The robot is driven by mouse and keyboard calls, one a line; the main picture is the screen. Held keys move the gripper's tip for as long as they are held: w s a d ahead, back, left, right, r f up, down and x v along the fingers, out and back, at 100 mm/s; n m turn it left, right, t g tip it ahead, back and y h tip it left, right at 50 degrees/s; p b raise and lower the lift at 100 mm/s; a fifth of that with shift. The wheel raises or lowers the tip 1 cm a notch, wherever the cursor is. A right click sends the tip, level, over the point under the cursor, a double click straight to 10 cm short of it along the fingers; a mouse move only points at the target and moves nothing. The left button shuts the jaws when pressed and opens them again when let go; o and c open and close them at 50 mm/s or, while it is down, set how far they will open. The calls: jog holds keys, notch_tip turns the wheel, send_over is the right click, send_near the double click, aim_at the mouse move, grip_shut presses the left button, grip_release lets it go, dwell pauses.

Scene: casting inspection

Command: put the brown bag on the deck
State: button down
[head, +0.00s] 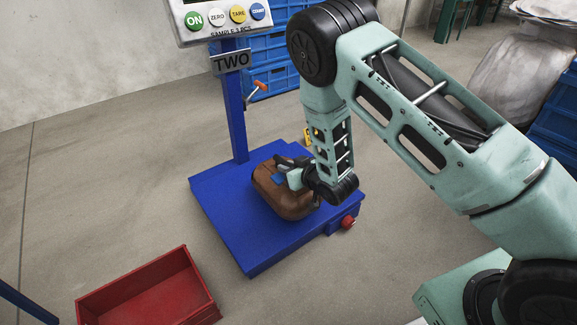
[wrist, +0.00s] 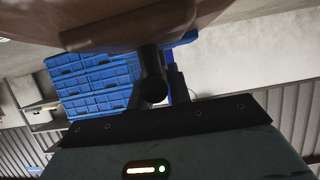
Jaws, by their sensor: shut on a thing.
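The brown bag (head: 284,193) is at the blue deck (head: 236,215) of the floor scale in the head view. The bag looks upright, and its underside appears at or just above the deck; I cannot tell if it touches. My gripper (head: 287,172) is shut on the top of the bag, coming from the right. In the wrist view the bag (wrist: 120,22) fills the top edge as a blurred brown shape. My gripper's fingertips are partly hidden against the bag.
The scale's blue post (head: 234,110) rises behind the deck, carrying a "TWO" sign (head: 231,62) and a button panel (head: 225,18). A red open box (head: 140,300) stands on the floor at front left. Blue crates (head: 270,75) are stacked behind. A red knob (head: 348,222) is at the deck's right corner.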

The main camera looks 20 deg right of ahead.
jog(key=shift+w+f+b, duration=0.1)
jog(key=shift+f+b, duration=0.7)
jog(key=shift+f, duration=0.7)
jog(key=c, duration=1.3)
grip_release()
jog(key=shift+f, duration=0.15)
